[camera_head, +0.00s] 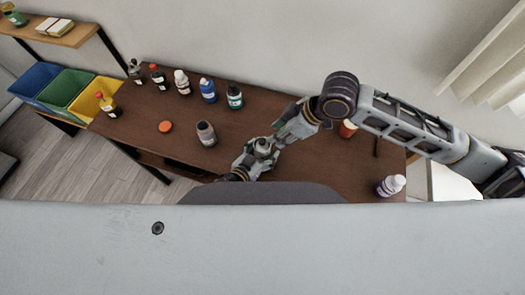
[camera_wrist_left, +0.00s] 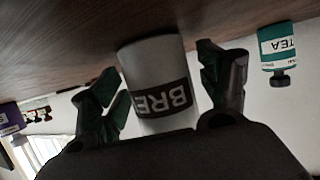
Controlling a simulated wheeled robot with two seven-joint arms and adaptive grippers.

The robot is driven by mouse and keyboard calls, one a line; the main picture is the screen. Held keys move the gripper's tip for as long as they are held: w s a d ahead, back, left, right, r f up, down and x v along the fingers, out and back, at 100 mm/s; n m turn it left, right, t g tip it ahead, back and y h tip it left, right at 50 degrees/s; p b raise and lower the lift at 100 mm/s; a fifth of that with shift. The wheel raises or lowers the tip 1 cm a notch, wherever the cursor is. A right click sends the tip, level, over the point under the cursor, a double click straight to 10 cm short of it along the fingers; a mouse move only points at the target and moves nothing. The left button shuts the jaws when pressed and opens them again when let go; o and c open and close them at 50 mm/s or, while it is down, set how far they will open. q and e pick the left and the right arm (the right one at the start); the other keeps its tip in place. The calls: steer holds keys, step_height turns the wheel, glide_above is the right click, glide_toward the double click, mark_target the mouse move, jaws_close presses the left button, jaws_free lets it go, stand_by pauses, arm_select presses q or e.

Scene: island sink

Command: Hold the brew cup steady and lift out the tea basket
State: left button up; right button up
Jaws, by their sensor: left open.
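The brew cup (camera_wrist_left: 158,65), pale grey with a black label reading "BRE", stands between the fingers of my left gripper (camera_wrist_left: 157,62) in the left wrist view. The fingers are apart, one on each side, and look clear of its wall. In the head view, the cup (camera_head: 262,149) is small on the brown table, with my left gripper (camera_head: 257,158) around it from the front. My right gripper (camera_head: 277,137) is close behind and to the right of the cup top; its finger opening is too small to judge. The tea basket cannot be made out clearly.
A grey jar (camera_head: 206,134) and an orange disc (camera_head: 165,126) lie left of the cup. Several bottles line the back, including a teal one (camera_head: 235,98). A red container (camera_head: 347,129) and purple-labelled bottle (camera_head: 391,185) stand right. Coloured bins (camera_head: 66,88) are far left.

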arm_select(q)
steer(key=shift+c, duration=0.4)
steer(key=c, duration=1.1)
stand_by(0.5)
